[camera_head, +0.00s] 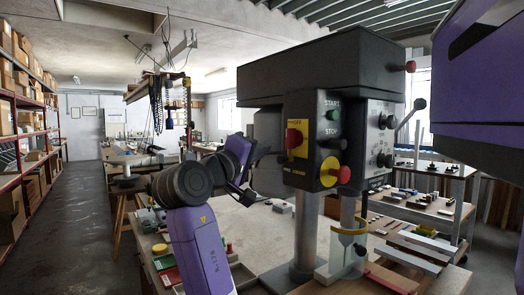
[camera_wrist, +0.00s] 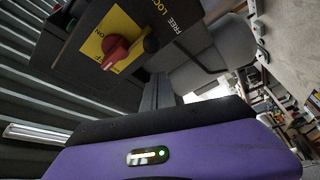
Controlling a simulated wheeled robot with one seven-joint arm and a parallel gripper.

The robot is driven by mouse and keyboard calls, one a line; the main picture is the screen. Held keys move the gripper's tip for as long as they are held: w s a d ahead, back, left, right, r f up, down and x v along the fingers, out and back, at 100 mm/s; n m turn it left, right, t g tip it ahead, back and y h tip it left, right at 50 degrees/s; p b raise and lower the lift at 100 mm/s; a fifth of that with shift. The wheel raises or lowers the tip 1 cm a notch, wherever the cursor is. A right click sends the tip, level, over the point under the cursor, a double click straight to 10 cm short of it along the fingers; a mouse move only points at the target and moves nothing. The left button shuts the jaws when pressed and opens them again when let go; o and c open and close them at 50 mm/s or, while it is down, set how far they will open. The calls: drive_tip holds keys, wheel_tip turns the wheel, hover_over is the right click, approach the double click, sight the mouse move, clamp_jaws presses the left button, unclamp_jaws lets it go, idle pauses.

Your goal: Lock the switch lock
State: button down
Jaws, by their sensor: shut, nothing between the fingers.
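The switch lock is on the side of the dark drill press head. Its red knob (camera_head: 293,138) sits on a yellow plate (camera_head: 301,148). In the wrist view the red knob (camera_wrist: 117,50) is close, on the yellow plate (camera_wrist: 123,38) marked ON. I cannot tell which word the black piece points to. My gripper (camera_head: 260,155) is shut and empty, a little left of the knob. In the wrist view my gripper's dark fingers (camera_wrist: 164,85) point toward the panel; contact is not clear.
The front panel has a green START button (camera_head: 332,115), a STOP button (camera_head: 340,143) and a red emergency button on yellow (camera_head: 341,174). A clear guard (camera_head: 347,245) stands below. The workbench (camera_head: 262,226) has bare room left of the column. Shelves line the left wall.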

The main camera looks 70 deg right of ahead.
drive_tip(key=b+v, duration=0.2)
drive_tip(key=v, duration=0.8)
drive_tip(key=shift+w+b, duration=0.3)
drive_tip(key=shift+r, duration=0.15)
